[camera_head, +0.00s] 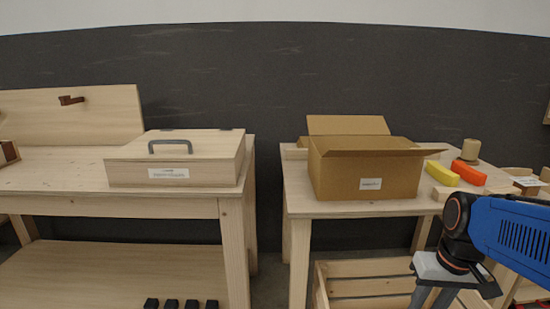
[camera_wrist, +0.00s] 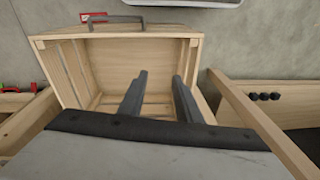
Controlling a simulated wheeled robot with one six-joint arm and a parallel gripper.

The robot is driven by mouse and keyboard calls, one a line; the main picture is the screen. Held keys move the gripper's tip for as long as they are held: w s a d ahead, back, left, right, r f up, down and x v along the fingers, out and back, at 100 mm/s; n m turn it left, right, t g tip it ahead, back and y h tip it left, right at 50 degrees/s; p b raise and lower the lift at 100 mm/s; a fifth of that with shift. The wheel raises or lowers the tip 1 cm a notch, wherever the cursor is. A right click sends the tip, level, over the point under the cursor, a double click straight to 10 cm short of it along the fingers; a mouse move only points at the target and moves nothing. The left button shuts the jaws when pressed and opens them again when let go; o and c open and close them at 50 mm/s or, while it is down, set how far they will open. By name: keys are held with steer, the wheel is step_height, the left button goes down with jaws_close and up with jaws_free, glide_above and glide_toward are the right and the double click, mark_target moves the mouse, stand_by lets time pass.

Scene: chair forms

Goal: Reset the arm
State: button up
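My blue arm (camera_head: 510,232) reaches in from the right edge of the head view. My gripper (camera_head: 432,296) points downward at the front of the right table, its fingertips cut off by the lower frame edge. In the wrist view the two dark fingers of my gripper (camera_wrist: 160,76) stand apart with nothing between them. A slatted wooden crate (camera_wrist: 135,32) lies beyond the fingers there. It appears empty where I can see inside; the fingers hide part of it.
An open cardboard box (camera_head: 345,180), a yellow piece (camera_head: 442,173) and an orange piece (camera_head: 471,174) stand on the right table (camera_head: 300,205). A lidded wooden box (camera_head: 125,170) stands on the left table (camera_head: 50,182). A gap separates the tables.

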steer(key=s+a+r+n+t, duration=0.1)
steer(key=s+a+r+t, duration=0.2)
steer(key=s+a, duration=0.1)
steer(key=shift+s+a+n+t+h, duration=0.15)
steer(key=shift+a+n+t+h, duration=0.15)
steer(key=shift+a, duration=0.2)
stand_by(2.0)
